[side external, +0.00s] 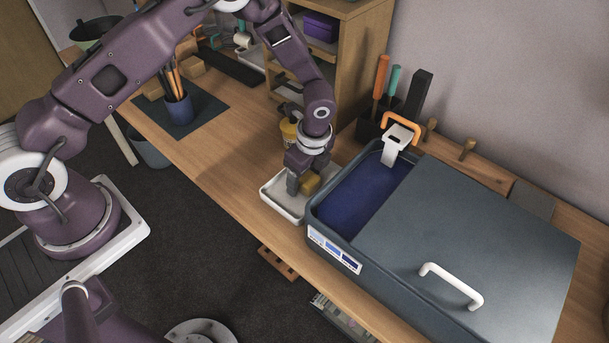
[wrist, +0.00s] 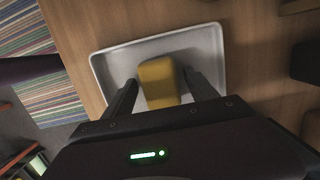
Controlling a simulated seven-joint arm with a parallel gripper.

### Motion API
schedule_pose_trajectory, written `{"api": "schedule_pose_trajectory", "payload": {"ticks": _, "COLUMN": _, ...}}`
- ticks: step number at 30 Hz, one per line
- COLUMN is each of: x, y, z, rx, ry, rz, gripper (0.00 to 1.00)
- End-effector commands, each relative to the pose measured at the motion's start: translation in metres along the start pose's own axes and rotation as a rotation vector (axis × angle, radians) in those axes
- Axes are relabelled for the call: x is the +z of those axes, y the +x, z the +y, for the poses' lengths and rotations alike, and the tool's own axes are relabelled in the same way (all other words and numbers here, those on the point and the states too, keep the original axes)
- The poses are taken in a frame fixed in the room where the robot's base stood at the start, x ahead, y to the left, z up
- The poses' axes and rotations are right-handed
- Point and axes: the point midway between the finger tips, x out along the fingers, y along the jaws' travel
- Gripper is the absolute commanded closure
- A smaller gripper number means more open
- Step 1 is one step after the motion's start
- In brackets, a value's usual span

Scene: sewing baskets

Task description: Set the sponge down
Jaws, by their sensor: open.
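The yellow sponge (wrist: 158,82) lies in a shallow white tray (wrist: 104,68) on the wooden table. In the side view the sponge (side external: 310,184) shows at the right of my gripper's fingers, over the white tray (side external: 276,205). My gripper (wrist: 157,88) points down into the tray with its fingers apart, one on each side of the sponge. A small gap shows between the sponge and each finger in the wrist view.
A blue-lined grey bin (side external: 340,240) with a sliding grey lid (side external: 470,235) stands right of the tray. A yellow jar (side external: 288,132) is behind the gripper. A pencil cup (side external: 179,108) stands on a dark mat at the left. Table between mat and tray is clear.

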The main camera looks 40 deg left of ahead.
Motion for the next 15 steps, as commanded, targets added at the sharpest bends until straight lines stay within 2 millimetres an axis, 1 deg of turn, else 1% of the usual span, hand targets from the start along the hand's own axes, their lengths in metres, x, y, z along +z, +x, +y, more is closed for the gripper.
{"api": "schedule_pose_trajectory", "payload": {"ticks": 2, "x": 0.000, "y": -0.008, "z": -0.001, "rx": -0.002, "ry": -0.001, "rz": 0.001, "gripper": 0.33}}
{"api": "schedule_pose_trajectory", "payload": {"ticks": 4, "x": 0.000, "y": -0.022, "z": -0.001, "rx": -0.004, "ry": -0.002, "rz": 0.002, "gripper": 0.33}}
{"api": "schedule_pose_trajectory", "payload": {"ticks": 9, "x": 0.000, "y": -0.070, "z": -0.001, "rx": -0.006, "ry": -0.001, "rz": 0.001, "gripper": 0.33}}
{"api": "schedule_pose_trajectory", "payload": {"ticks": 12, "x": 0.000, "y": -0.095, "z": -0.001, "rx": -0.004, "ry": 0.000, "rz": 0.002, "gripper": 0.33}}
{"api": "schedule_pose_trajectory", "payload": {"ticks": 15, "x": 0.000, "y": -0.112, "z": -0.001, "rx": -0.003, "ry": -0.001, "rz": 0.001, "gripper": 0.33}}
